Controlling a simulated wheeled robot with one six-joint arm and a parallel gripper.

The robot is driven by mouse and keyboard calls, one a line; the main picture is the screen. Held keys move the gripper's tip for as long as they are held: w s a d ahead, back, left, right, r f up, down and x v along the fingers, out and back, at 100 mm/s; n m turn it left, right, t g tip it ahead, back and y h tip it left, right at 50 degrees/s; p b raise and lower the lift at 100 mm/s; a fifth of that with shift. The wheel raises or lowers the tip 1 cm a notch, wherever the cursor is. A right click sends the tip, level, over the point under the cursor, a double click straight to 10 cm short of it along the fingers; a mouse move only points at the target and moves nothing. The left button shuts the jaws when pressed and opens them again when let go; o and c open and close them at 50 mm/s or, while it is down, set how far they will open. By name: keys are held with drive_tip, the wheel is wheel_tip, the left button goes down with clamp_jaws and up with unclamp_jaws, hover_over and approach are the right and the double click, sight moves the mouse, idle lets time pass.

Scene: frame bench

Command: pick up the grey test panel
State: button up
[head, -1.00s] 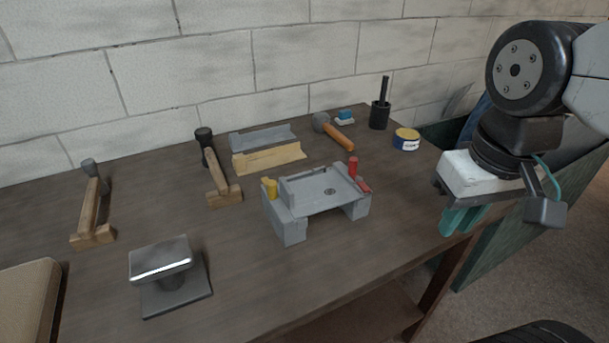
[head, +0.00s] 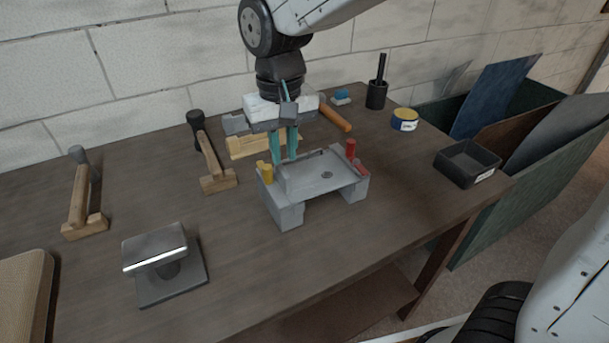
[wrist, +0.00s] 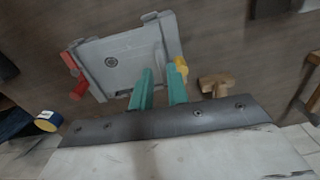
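A flat grey panel (head: 326,176) with a dark round spot lies across a grey fixture (head: 288,216) on the bench; I take it as the test panel. A yellow clamp (head: 265,172) stands at the fixture's left and a red one (head: 351,150) at its right. The panel also shows in the wrist view (wrist: 118,62), where the red parts are at left and the yellow at right. My gripper (head: 285,156) points down by the panel's back-left edge, its teal fingers a small gap apart (wrist: 160,72). I see nothing held; whether the fingertips touch cannot be told.
Wooden-based tools (head: 218,182) and a metal stand (head: 165,270) are at left. A black tray (head: 467,163) sits at the right edge. Sheets (head: 495,92) lean in a green crate beyond.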

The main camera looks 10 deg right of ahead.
sight(285, 172)
wheel_tip(285, 172, down, 6)
drive_tip(key=shift+s, duration=0.1)
clamp_jaws()
drive_tip(key=shift+r, duration=0.15)
